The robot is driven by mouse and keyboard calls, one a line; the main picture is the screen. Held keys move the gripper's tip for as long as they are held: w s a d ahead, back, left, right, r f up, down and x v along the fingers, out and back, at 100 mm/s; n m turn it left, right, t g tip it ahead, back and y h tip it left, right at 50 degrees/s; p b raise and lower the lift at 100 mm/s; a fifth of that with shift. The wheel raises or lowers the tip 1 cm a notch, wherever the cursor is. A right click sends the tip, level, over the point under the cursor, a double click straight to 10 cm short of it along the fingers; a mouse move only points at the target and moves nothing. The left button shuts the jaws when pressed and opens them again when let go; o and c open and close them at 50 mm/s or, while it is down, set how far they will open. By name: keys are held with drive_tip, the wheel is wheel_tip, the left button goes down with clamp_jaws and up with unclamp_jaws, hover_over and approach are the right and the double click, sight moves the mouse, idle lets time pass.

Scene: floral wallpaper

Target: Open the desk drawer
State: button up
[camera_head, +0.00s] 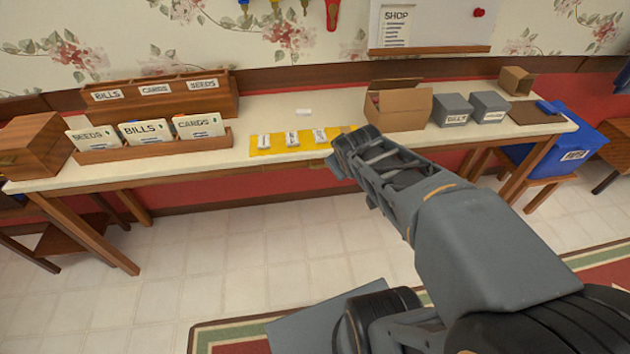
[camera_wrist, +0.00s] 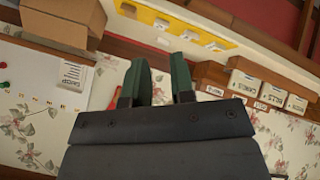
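The long desk (camera_head: 370,148) has a pale top and a wooden front edge; it also shows along the top of the wrist view (camera_wrist: 235,68). A slightly different strip of front (camera_head: 285,163) lies below the yellow mat, but I cannot tell whether it is a drawer face. No drawer stands clearly pulled out. My gripper shows in the wrist view (camera_wrist: 161,70) with two green fingers apart and nothing visible between them. In the head view my arm reaches to the desk's front edge near the middle, and its fingers are hidden.
A yellow mat (camera_head: 262,147) with small labelled items lies mid-desk. An open cardboard box (camera_head: 404,110) and grey boxes (camera_head: 452,109) stand right of it. Card trays (camera_head: 150,150) and a wooden box (camera_head: 32,150) stand left. A blue bin (camera_head: 570,143) is far right. The floor ahead is clear.

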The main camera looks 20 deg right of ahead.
drive_tip(key=w+d+f+n+t+b, duration=0.2)
drive_tip(key=w+d+f+n+b, duration=0.1)
drive_tip(key=f+b, duration=0.25)
drive_tip(key=w+d+f+n+t+b, duration=0.3)
drive_tip(key=w+f+b, duration=0.1)
drive_tip(key=f+b, duration=0.15)
drive_tip(key=n+t+y+b, duration=0.3)
drive_tip(key=n+y+b, duration=0.3)
drive_tip(key=n+b, duration=0.35)
approach(325, 166)
drive_tip(key=shift+n, duration=0.35)
drive_tip(key=b+x, duration=0.1)
drive_tip(key=x, duration=0.4)
drive_tip(key=b+x, duration=0.2)
drive_tip(key=x, duration=0.3)
drive_tip(key=shift+w+f, duration=0.25)
clamp_jaws()
